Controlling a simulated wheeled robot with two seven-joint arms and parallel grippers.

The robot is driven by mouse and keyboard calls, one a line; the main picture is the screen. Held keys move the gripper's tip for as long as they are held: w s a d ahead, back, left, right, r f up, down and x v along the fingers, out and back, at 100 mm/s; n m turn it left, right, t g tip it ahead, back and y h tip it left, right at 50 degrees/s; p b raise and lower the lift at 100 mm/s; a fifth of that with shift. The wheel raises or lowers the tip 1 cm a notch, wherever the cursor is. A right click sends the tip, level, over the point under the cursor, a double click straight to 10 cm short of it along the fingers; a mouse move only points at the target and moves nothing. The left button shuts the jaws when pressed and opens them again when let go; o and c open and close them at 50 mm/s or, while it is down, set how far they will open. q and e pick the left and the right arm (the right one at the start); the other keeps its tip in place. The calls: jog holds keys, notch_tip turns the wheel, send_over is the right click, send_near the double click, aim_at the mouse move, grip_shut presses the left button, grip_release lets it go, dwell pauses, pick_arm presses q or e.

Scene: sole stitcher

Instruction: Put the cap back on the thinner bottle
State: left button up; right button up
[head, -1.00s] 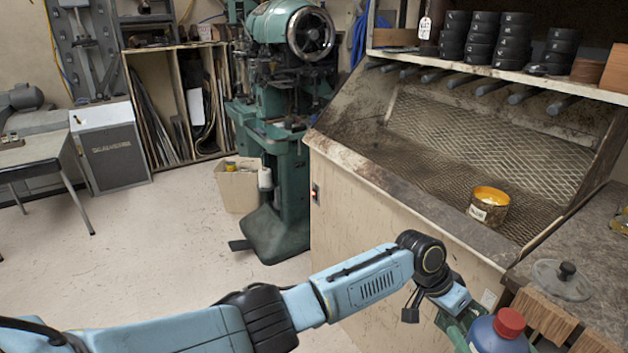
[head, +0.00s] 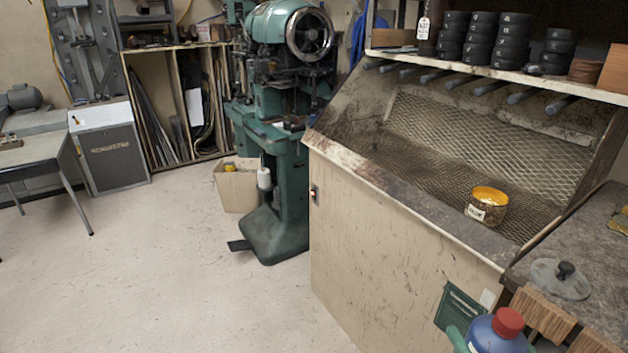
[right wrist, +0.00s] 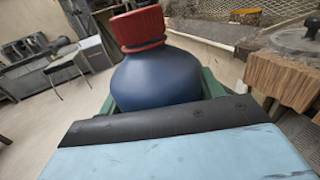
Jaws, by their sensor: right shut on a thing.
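The thinner bottle (head: 497,336) is blue and stands at the bottom right of the head view. Its red cap (head: 508,321) sits upright on the neck, and I see no gap under it. My left gripper is not in view.
A pot with yellow inside (head: 487,206) stands on the mesh-backed bench. A clear lid with a dark knob (head: 562,279) lies on the right counter, beside wooden blocks (head: 545,318). A dark green panel-like thing (head: 459,307) shows by the cabinet front.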

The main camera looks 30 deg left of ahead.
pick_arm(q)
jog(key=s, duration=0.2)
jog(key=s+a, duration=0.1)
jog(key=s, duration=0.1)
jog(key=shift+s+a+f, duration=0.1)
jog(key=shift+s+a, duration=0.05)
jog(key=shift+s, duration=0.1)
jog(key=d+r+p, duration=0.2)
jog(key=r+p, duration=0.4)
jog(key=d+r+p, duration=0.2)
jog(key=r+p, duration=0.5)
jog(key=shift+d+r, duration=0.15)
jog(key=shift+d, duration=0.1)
pick_arm(e)
jog(key=d+r+m+t+h, duration=0.4)
jog(key=d+r+m+h, duration=0.4)
jog(key=d+r+h, duration=0.3)
jog(key=d+r, duration=0.1)
jog(key=d, duration=0.3)
jog(key=shift+r+h, duration=0.15)
jog(key=shift+h, duration=0.15)
